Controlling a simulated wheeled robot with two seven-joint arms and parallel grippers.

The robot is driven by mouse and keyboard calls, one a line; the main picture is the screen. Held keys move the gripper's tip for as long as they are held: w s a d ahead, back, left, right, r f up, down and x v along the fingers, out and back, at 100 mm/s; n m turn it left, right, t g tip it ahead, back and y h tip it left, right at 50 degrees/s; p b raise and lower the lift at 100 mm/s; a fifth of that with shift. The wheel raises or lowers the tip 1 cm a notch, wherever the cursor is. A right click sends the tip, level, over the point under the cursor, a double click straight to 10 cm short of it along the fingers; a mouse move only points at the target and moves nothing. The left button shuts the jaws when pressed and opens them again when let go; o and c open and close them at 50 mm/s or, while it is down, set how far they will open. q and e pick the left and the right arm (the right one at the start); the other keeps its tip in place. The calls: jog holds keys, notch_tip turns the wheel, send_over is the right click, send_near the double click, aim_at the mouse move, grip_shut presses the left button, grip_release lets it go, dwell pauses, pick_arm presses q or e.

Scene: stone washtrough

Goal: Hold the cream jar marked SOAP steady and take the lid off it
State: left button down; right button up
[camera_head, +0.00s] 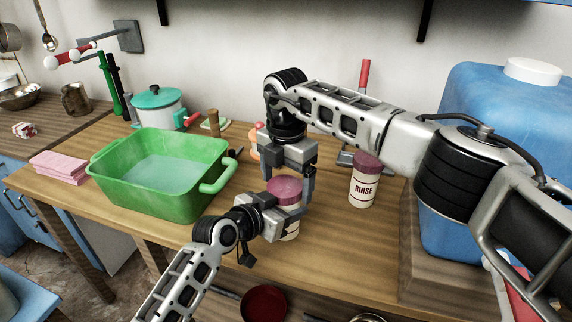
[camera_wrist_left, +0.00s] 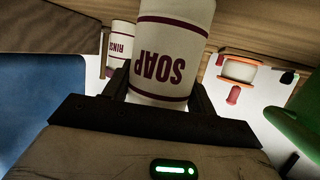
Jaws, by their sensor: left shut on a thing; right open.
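The cream jar marked SOAP (camera_head: 289,228) stands upright on the wooden counter, with its purple-red lid (camera_head: 285,187) on. It also shows large and upside down in the left wrist view (camera_wrist_left: 172,50), its label readable. My left gripper (camera_head: 285,208) is shut around the jar's body, a finger on each side. My right gripper (camera_head: 294,185) points down from above, open, with its fingers at about lid height. The head view does not show clearly whether they touch the lid. Much of the jar is hidden behind my left gripper in the head view.
A second cream jar marked RINSE (camera_head: 363,185) stands to the right, lidded. A green basin (camera_head: 165,195) of water is at left, with pink cloths (camera_head: 60,167) beyond it. A white pot with a teal lid (camera_head: 157,100) stands behind. A large blue container (camera_head: 500,100) is at right.

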jog(key=shift+f, duration=0.35)
jog(key=c, duration=1)
jog(key=n, duration=0.5)
jog(key=shift+n, duration=0.4)
jog(key=n, duration=0.4)
jog(key=shift+d, duration=0.1)
jog(key=o, duration=1.1)
jog(key=shift+c, duration=0.2)
jog(key=shift+s+n, duration=0.1)
jog(key=shift+n, duration=0.2)
